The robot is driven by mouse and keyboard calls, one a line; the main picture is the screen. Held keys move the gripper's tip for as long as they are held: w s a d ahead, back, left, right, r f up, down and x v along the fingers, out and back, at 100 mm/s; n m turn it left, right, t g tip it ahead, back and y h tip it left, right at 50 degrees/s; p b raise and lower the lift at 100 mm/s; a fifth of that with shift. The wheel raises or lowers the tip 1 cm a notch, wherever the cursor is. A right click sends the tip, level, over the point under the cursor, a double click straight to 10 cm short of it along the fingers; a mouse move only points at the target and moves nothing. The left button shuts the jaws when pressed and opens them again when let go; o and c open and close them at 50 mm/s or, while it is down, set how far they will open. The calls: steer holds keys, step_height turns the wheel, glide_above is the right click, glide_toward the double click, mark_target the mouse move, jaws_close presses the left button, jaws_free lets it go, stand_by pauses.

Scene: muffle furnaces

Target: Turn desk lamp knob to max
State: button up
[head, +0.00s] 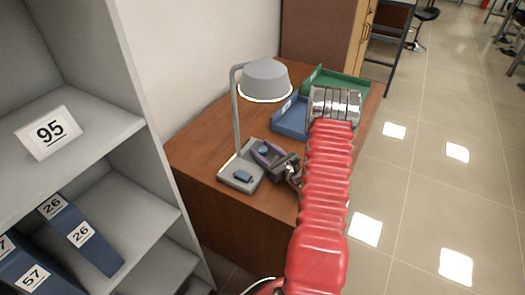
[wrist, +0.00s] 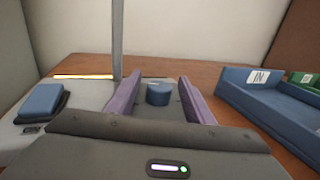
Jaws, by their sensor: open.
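The desk lamp (head: 265,80) stands on the brown desk, with a grey shade, a thin post and a flat grey base (head: 240,176). A blue round knob (wrist: 159,93) shows in the wrist view between the two purple fingers of my gripper (wrist: 158,100). The fingers are open, one on each side of the knob, with gaps visible. In the head view my gripper (head: 267,152) is over the lamp base, beside the post. A blue block-like button (wrist: 41,102) is on the base to the left of the gripper.
A blue tray (head: 291,117) and a green tray (head: 335,84) lie on the desk (head: 203,138) to the right of the lamp. A grey shelf (head: 100,137) with blue binders stands at left. The tiled floor at right is clear nearby.

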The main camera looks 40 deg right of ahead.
steer(key=shift+s, duration=0.1)
steer(key=s, duration=1.3)
steer(key=shift+s, duration=0.35)
